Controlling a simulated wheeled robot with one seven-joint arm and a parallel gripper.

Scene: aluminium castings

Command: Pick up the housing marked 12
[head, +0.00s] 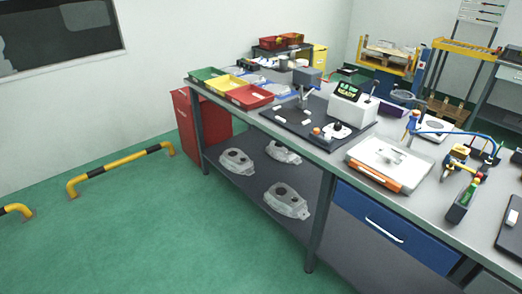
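Three grey cast housings lie on the dark lower shelf (252,190) under the workbench. One housing (237,162) is at the left, one (283,152) is farther back, and one (288,201) is nearest the front leg. Each of the left and front housings shows a dark round opening on top. The back housing is partly hidden under the bench top. No marking can be read on any of them, so I cannot tell which is number 12. My gripper is not in view.
The bench top (330,165) overhangs the shelf, with a front leg (319,220) right of the housings. A red cabinet (190,120) stands behind the left end. Yellow-black floor barriers (120,166) stand at left. The green floor before the bench is clear.

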